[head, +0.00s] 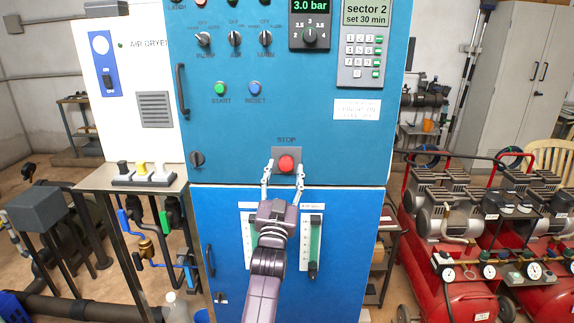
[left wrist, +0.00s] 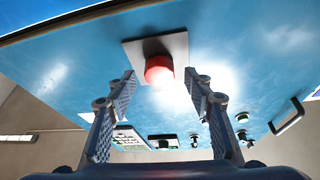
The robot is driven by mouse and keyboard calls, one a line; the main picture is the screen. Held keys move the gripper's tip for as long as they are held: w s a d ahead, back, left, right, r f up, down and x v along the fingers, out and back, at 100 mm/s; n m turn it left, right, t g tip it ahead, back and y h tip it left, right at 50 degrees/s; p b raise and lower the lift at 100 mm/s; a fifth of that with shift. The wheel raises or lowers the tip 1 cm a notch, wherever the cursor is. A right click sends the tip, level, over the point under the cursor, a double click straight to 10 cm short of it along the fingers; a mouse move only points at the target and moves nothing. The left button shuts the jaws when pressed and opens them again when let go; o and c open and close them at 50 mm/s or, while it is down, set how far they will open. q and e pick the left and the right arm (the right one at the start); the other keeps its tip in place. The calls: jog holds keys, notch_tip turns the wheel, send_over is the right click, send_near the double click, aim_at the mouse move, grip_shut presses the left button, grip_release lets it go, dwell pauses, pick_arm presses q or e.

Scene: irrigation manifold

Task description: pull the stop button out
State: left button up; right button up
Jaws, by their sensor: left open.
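The stop button (head: 286,163) is a round red knob on a grey square plate (head: 277,153) under the label STOP, low on the blue panel. In the left wrist view the red button (left wrist: 159,69) stands out from its plate (left wrist: 140,50). My left gripper (head: 283,172) is open, its fingers on either side of the button in the head view. In the left wrist view the gripper (left wrist: 164,85) has a finger to the left and one to the right, both apart from the button. My right gripper is not in view.
A green START button (head: 220,88) and a blue RESET button (head: 255,88) sit higher on the panel. A door handle (head: 182,91) sticks out at its left edge. A side table (head: 100,181) stands left; red compressors (head: 450,235) stand right.

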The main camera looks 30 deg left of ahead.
pick_arm(q)
jog(key=shift+w+a+r, duration=0.3)
jog(key=shift+w, duration=0.3)
grip_shut()
